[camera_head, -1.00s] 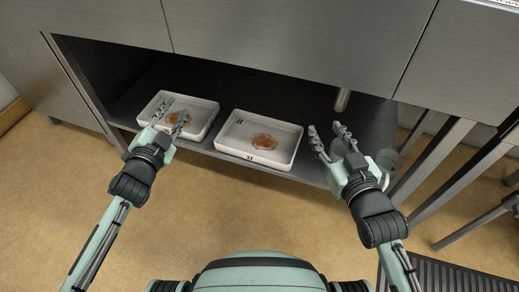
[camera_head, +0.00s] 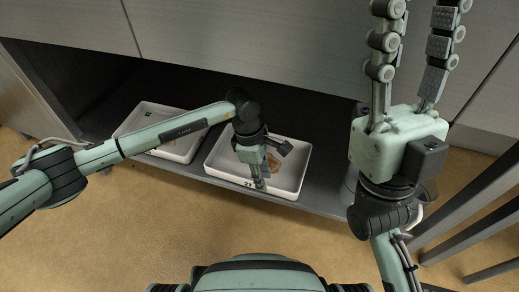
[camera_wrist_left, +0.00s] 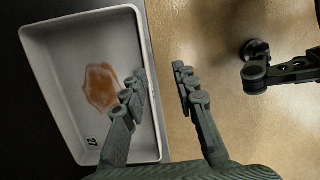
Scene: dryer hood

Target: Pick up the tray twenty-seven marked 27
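Tray 27 (camera_head: 294,178) is a white, shallow rectangular tray with an orange-brown patch inside and "27" on its front wall. It sits on the dark shelf near the front edge, partly hidden by my left gripper (camera_head: 274,167). The tray also shows in the left wrist view (camera_wrist_left: 62,62). My left gripper is open, pointing down at the tray's front side. In the left wrist view (camera_wrist_left: 158,75), one finger is over the tray's inside and the other beyond its rim; I cannot tell whether they touch it. My right gripper (camera_head: 420,10) is raised close to the head camera, open and empty, fingers upward.
A second white tray (camera_head: 183,152) sits left of tray 27, partly behind my left arm. The metal cabinet front (camera_head: 260,45) overhangs the shelf. Metal legs (camera_head: 470,205) stand at the right. The tan floor (camera_head: 150,245) in front is clear.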

